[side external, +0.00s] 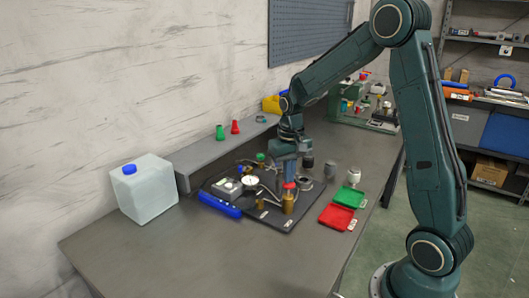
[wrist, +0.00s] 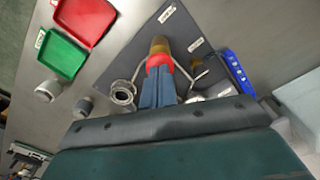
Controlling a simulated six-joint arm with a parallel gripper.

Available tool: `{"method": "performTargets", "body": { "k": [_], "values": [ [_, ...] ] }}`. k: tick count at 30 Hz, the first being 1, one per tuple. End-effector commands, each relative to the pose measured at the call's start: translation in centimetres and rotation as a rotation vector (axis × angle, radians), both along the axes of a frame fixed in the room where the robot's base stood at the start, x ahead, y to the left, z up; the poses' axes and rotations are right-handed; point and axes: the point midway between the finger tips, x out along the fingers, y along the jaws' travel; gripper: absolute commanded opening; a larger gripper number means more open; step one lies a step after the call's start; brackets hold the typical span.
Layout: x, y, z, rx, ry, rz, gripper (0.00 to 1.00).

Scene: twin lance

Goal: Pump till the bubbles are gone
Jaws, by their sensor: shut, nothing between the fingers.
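A brass cylinder (side external: 288,203) with a red top (side external: 290,186) stands upright on a dark board (side external: 222,196). In the wrist view the brass part (wrist: 159,45) and red top (wrist: 162,62) lie just past my fingertips. My gripper (side external: 290,178) points down over the red top, fingers shut and empty. The blue fingers also show in the wrist view (wrist: 158,75); they look to be at or touching the red top, but contact is unclear. A round white-faced gauge (side external: 249,182) sits on the board to the left. No bubbles can be made out.
A red tray (side external: 337,217) and a green tray (side external: 350,197) lie right of the board. A white jug (side external: 145,188) stands by the wall. The bench front is clear.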

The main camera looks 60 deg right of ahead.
Motion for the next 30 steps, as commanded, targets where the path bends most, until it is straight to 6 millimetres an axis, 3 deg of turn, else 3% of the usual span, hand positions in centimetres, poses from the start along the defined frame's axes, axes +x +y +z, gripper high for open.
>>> {"method": "performTargets", "body": {
  "k": [30],
  "values": [
    [-0.1,0.0,-2.5,0.001,0.003,0.000,0.00]
  ]
}}
